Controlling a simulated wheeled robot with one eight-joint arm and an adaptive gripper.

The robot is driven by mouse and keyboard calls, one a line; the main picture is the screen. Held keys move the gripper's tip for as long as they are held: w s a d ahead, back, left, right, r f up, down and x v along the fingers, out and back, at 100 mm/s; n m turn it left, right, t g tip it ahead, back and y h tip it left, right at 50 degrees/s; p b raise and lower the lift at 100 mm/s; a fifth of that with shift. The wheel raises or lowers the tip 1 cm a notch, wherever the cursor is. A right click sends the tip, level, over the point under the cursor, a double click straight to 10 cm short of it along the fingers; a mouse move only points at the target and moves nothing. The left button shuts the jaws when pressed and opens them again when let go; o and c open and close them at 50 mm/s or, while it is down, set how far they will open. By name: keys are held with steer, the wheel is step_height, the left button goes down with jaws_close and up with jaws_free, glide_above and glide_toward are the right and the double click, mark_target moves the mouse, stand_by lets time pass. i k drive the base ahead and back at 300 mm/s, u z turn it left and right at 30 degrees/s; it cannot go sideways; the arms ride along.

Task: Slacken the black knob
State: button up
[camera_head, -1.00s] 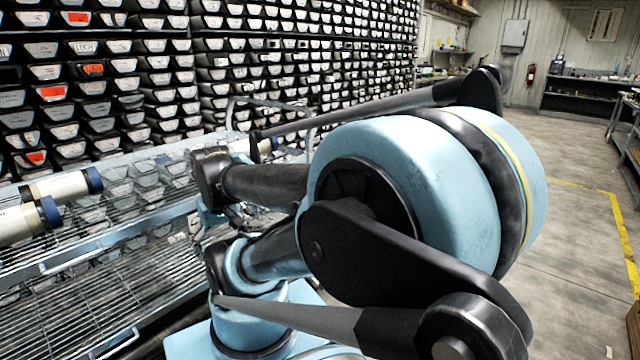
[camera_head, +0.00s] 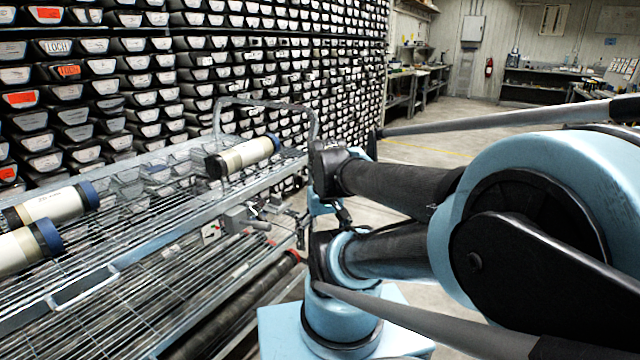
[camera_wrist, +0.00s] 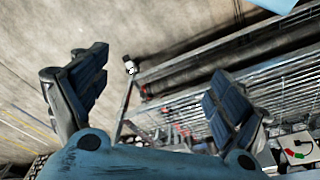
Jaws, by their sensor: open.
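My gripper (camera_wrist: 158,68) is open and empty in the wrist view, with its two dark padded fingers wide apart. Between and beyond the fingers are the metal rails of a wire rack and the floor. A small white and black part (camera_wrist: 130,66) shows near the left finger, at the end of a rail. I cannot tell whether it is the black knob. In the head view a grey clamp-like fitting (camera_head: 240,219) sits at the rack's right edge, left of my arm. No black knob can be made out clearly there.
The wire rack (camera_head: 110,268) carries pale core tubes with blue ends, one being the far tube (camera_head: 245,156). A wall of labelled core trays (camera_head: 250,60) stands behind. Clear floor (camera_head: 440,150) lies beyond my arm. In the wrist view a pale box (camera_wrist: 298,150) lies lower right.

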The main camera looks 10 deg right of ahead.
mark_target(299, 180)
steer(key=z, duration=0.8)
steer(key=k, duration=1.8)
steer(key=u, duration=0.45)
steer(key=i, duration=1)
